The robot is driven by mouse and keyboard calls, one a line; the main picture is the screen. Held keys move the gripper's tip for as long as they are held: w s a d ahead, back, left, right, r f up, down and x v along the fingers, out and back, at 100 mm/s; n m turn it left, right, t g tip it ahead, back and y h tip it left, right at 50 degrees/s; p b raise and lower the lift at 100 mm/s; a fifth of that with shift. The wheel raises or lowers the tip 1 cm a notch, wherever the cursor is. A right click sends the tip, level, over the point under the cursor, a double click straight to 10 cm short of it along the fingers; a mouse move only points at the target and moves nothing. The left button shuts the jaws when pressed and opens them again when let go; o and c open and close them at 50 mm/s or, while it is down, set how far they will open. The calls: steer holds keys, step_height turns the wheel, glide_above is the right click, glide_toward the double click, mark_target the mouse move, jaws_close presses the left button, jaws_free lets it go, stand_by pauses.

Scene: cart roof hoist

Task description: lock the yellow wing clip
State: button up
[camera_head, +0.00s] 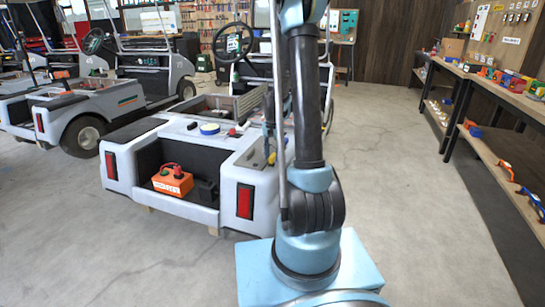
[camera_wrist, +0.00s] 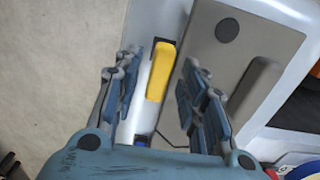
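The yellow wing clip (camera_wrist: 160,72) shows in the wrist view as an upright yellow bar on a dark mount, on the white cart body (camera_wrist: 150,22). My gripper (camera_wrist: 160,78) is open, with one finger on each side of the clip and a visible gap to both. I cannot tell how far the fingertips are above the clip. In the head view a small yellow spot (camera_head: 271,157) shows at the cart's right rear corner, beside my arm; it may be the clip. My arm mostly hides the gripper there.
A grey panel (camera_wrist: 228,70) with a round dark spot and a raised rib lies right of the clip. The white cart (camera_head: 150,205) carries an orange box (camera_head: 172,182) in its rear bay. A workbench (camera_head: 500,95) stands at right. The floor between is clear.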

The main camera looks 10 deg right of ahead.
steer(key=shift+f, duration=0.45)
jaws_close()
